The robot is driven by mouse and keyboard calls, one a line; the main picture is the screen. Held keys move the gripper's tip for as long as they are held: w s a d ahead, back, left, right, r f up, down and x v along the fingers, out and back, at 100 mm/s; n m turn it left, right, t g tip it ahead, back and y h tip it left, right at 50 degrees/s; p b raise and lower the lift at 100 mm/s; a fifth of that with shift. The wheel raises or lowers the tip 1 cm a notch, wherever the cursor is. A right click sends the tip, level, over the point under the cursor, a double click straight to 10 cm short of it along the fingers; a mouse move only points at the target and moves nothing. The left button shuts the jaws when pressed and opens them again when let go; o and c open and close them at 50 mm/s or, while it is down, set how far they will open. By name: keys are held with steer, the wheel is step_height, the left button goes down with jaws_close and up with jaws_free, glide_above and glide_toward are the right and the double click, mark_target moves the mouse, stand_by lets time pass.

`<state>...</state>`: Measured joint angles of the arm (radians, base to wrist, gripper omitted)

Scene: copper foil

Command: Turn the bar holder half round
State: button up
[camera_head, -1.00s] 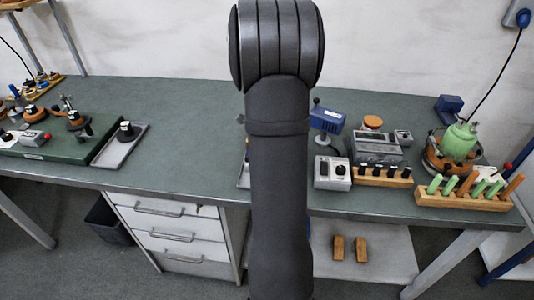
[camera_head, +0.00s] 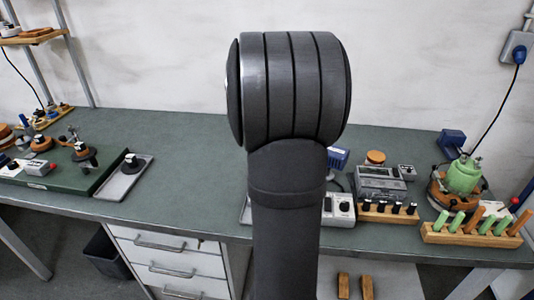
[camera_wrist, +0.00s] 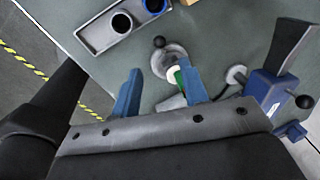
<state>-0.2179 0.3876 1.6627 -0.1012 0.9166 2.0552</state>
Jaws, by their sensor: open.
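The likely bar holder is a long wooden rack (camera_head: 468,237) at the right front of the bench in the head view. Slanted green and brown bars stand in it. I do not make it out in the wrist view. My gripper (camera_wrist: 162,82) shows in the wrist view as two blue fingers spread apart, with nothing held between them. A round grey fitting (camera_wrist: 170,62) with a black knob lies in view beyond the fingertips; a small green and white thing is beside the right finger. In the head view my arm hides the gripper.
A smaller wooden stand (camera_head: 387,216) with black-topped pieces and a green jar (camera_head: 464,176) are near the rack. In the wrist view, a grey tray (camera_wrist: 97,35) with dark cups is at top left and a blue device (camera_wrist: 268,88) at right. The bench's left-centre (camera_head: 200,150) is clear.

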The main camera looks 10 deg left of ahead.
step_height(320, 180, up, 8)
steer(key=s, duration=0.1)
steer(key=shift+s+a+f, duration=0.15)
steer(key=shift+s, duration=0.1)
steer(key=w+f, duration=0.1)
steer(key=f, duration=0.4)
steer(key=w+f, duration=0.1)
steer(key=f, duration=0.5)
steer(key=w+f, duration=0.1)
steer(key=f, duration=0.5)
steer(key=shift+w+d+f, duration=0.1)
steer(key=shift+d, duration=0.25)
